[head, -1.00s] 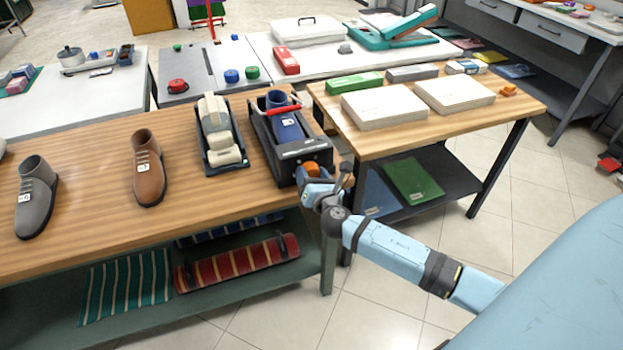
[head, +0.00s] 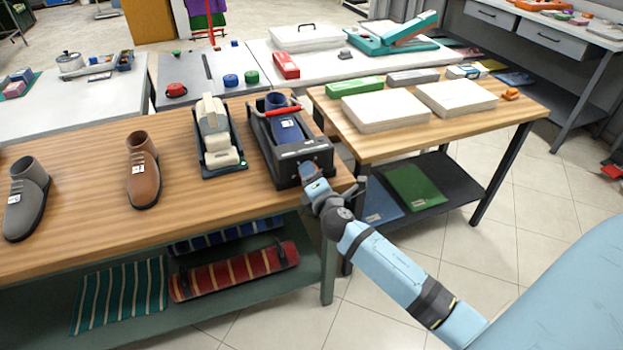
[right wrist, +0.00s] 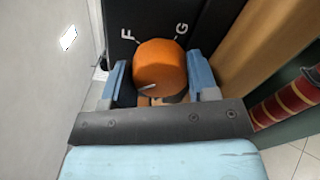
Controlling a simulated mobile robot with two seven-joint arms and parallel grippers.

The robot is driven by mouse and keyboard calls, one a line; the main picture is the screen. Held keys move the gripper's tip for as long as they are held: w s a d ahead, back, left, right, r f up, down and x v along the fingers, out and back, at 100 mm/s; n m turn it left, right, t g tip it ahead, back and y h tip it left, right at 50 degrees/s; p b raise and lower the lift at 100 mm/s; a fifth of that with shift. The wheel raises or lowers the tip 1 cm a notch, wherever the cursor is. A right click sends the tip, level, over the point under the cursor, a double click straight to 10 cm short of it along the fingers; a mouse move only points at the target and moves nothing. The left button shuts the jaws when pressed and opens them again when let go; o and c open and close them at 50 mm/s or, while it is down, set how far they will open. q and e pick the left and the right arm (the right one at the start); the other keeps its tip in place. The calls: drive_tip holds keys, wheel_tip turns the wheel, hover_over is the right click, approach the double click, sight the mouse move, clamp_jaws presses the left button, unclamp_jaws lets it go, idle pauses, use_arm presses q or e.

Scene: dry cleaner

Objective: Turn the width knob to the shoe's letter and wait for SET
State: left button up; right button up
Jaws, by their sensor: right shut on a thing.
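A blue shoe (head: 286,127) sits in the black stretching machine (head: 269,157) at the right end of the wooden table. My right gripper (head: 311,178) is at the machine's front end, where it hides the knob in the head view. In the right wrist view, its two blue fingers (right wrist: 158,72) are shut on the orange width knob (right wrist: 160,64), one on each side. A short pale mark shows on the knob's near side. No SET sign is readable. My left gripper is out of view.
A second stretcher (head: 218,143) with a cream form stands left of the machine. A brown shoe (head: 142,170) and a grey shoe (head: 27,197) stand further left. A side table (head: 385,145) with white boxes is close on the right. Rolled striped cloth (head: 235,270) lies on the shelf below.

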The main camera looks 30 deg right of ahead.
drive_tip(key=shift+m, duration=0.4)
drive_tip(key=o, duration=0.8)
drive_tip(key=shift+o, duration=0.6)
